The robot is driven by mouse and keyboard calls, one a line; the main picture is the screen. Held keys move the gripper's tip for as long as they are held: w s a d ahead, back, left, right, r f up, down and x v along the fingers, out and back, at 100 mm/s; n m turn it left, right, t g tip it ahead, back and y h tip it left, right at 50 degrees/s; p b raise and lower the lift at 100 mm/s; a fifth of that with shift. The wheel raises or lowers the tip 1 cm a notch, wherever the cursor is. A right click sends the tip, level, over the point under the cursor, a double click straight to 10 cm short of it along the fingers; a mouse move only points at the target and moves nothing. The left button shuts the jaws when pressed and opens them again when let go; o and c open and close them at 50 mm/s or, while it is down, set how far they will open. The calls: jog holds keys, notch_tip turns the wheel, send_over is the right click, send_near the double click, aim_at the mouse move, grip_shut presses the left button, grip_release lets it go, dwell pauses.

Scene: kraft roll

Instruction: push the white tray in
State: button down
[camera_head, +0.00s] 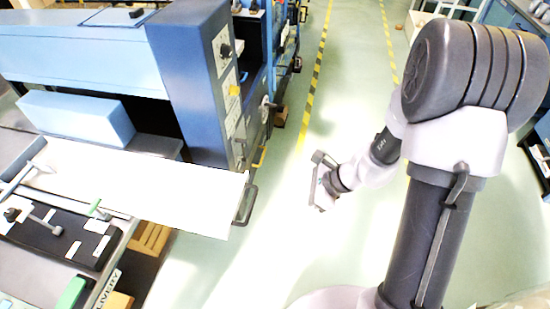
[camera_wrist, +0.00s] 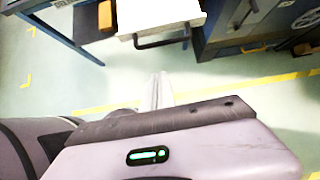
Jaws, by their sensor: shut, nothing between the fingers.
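The white tray (camera_head: 150,185) sticks out from the front of the blue machine, below a light blue block. A dark handle (camera_head: 245,205) is on its right end. In the wrist view the white tray (camera_wrist: 155,15) shows at the top, with its dark handle (camera_wrist: 160,40) towards me. My gripper (camera_head: 318,158) is to the right of the tray, over the open floor and clear of the handle. In the wrist view my gripper (camera_wrist: 160,76) has its fingers together, with nothing between them.
The blue machine (camera_head: 195,80) stands behind the tray, with a control panel on its side. A dark bench (camera_head: 60,235) with tools and green-handled parts lies in front at left. Pale floor with yellow-black tape (camera_head: 318,75) is free between the machine and my arm.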

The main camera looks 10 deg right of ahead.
jog(key=a+r+b+x, duration=0.1)
jog(key=b+x, duration=0.5)
jog(key=x, duration=0.7)
jog(key=shift+w+a+m, duration=0.3)
jog(key=shift+w+a, duration=0.1)
jog(key=shift+a, duration=0.05)
jog(key=shift+a+f, duration=0.1)
jog(key=shift+f, duration=0.05)
